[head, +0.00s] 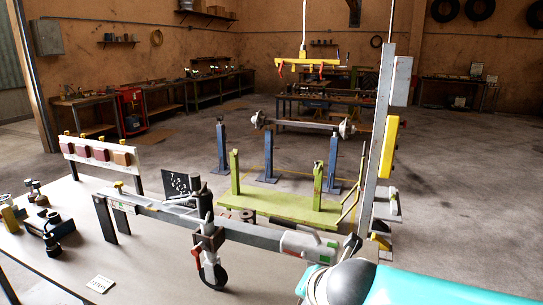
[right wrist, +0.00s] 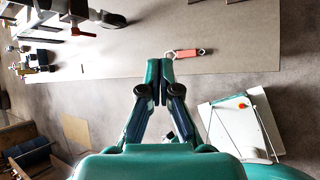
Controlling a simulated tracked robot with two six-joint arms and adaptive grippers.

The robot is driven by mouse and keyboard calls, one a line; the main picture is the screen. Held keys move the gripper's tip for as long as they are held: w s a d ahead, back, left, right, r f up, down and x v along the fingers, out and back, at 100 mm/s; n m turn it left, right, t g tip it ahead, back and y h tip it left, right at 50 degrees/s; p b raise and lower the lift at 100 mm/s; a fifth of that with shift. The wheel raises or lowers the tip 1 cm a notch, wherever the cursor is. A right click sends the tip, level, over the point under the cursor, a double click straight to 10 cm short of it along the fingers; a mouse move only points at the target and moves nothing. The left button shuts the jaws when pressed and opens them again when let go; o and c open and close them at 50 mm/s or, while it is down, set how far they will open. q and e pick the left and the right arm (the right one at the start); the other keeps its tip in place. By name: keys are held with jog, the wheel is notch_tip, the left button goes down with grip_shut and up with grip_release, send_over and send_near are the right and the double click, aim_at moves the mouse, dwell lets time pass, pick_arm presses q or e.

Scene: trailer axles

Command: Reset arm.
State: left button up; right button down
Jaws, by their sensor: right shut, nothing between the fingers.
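My right gripper (right wrist: 160,68) shows in the right wrist view with its two teal fingers together and nothing between them. It is over or near the edge of a grey table top (right wrist: 240,35); its height above it is hard to judge. My right arm's teal link and grey joint fill the lower right of the head view, where its fingers are not visible. My left gripper is in neither view.
A grey drawbar (head: 265,237) with a jockey wheel (head: 213,275) lies along the table (head: 150,280). A grey upright post (head: 381,140) stands near my right arm. A red tag (right wrist: 185,53) lies just beyond the fingertips. A white panel (right wrist: 240,125) is at right.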

jog(key=s+d+f+m+g, duration=0.2)
jog(key=d+f, duration=0.1)
jog(key=f, duration=0.6)
jog(key=s+d+f+m+g+h, duration=0.1)
jog(key=s+d+f+g, duration=0.15)
jog(key=f, duration=0.55)
jog(key=s+d+f+m+g, duration=0.1)
jog(key=d+f+m+g, duration=0.15)
jog(key=f, duration=0.65)
jog(key=s+a+f+m+y, duration=0.2)
jog(key=s+f+m, duration=1.2)
jog(key=m, duration=1.2)
jog(key=shift+a+f+g+y, duration=0.2)
jog(key=shift+f+g+y, duration=0.1)
jog(key=shift+f+y, duration=0.25)
jog(key=shift+m, duration=0.25)
